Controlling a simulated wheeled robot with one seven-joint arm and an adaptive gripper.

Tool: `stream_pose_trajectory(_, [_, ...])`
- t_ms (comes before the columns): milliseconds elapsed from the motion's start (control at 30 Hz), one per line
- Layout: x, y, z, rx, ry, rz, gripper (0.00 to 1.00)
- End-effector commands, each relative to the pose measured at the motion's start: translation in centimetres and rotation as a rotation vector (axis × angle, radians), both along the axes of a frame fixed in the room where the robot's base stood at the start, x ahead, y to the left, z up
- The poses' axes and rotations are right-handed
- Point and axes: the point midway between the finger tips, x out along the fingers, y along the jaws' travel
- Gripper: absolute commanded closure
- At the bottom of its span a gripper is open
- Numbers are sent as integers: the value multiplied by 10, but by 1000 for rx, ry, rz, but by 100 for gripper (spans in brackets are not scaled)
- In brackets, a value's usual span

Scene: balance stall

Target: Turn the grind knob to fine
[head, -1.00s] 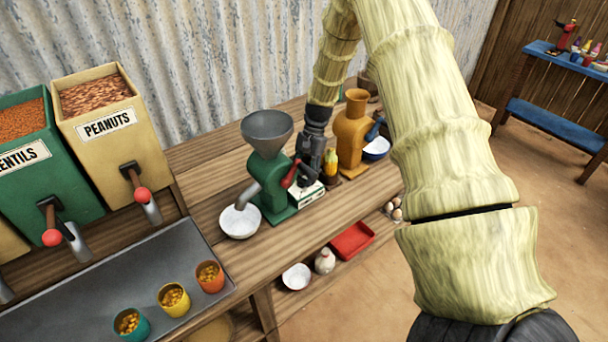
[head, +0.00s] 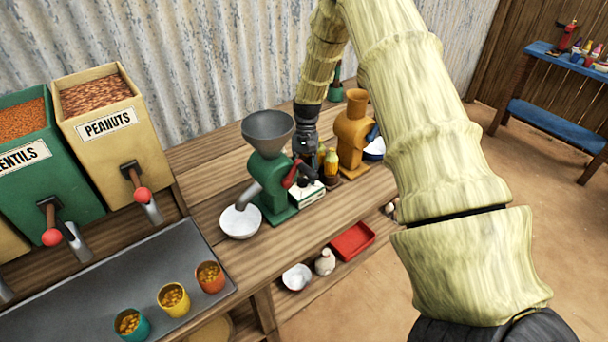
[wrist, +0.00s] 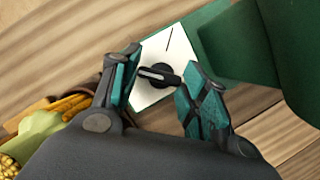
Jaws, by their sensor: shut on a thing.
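The green grinder (head: 272,190) with a grey hopper (head: 268,130) stands on the wooden counter. Its white dial plate (wrist: 178,48) fills the middle of the wrist view and bears a dark line near its upper edge. The black grind knob (wrist: 158,76) sits on this plate, its pale stripe lying nearly across the picture. My gripper (wrist: 160,74) has one teal-padded finger at each end of the knob and is shut on it.
A white bowl (head: 240,222) sits under the grinder's spout. A red tray (head: 352,240) lies on the lower shelf.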

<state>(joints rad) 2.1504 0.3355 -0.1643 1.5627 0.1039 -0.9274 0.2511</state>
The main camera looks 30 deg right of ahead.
Motion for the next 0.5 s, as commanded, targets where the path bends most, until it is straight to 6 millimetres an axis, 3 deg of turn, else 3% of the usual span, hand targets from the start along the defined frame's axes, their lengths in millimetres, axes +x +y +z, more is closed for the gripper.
stream_pose_trajectory(267, [1, -1, 1, -1, -2, 1, 79])
stream_pose_trajectory(300, [0, -1, 1, -1, -2, 1, 48])
stream_pose_trajectory(400, [0, -1, 0, -1, -1, 0, 34])
stream_pose_trajectory(500, [0, -1, 0, -1, -1, 0, 34])
